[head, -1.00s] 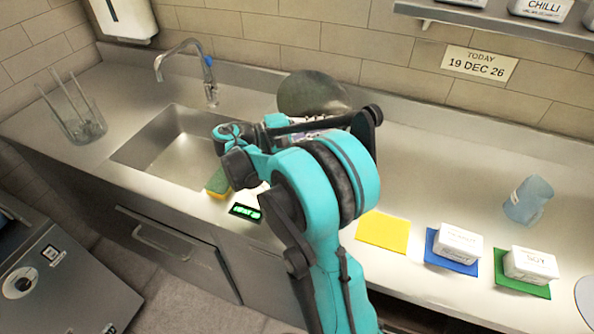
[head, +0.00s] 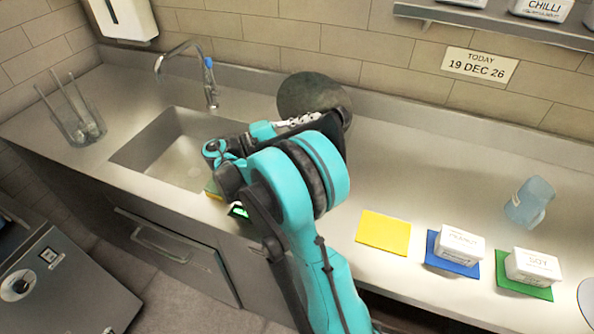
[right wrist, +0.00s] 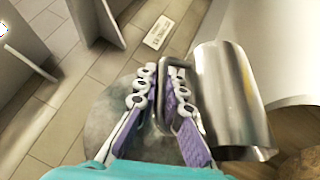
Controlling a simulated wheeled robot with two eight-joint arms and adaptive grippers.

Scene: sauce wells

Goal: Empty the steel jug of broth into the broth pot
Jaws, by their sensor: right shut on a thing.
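The steel jug (right wrist: 230,100) is a shiny open cylinder at the right of the right wrist view, lying tilted in the picture. My right gripper (right wrist: 163,78) is shut on its handle, with purple pads on either side. My left gripper is in neither current view.
A sink (head: 165,150) with a tap (head: 205,80) lies left of the arm. A glass holder (head: 78,125) stands at the far left.

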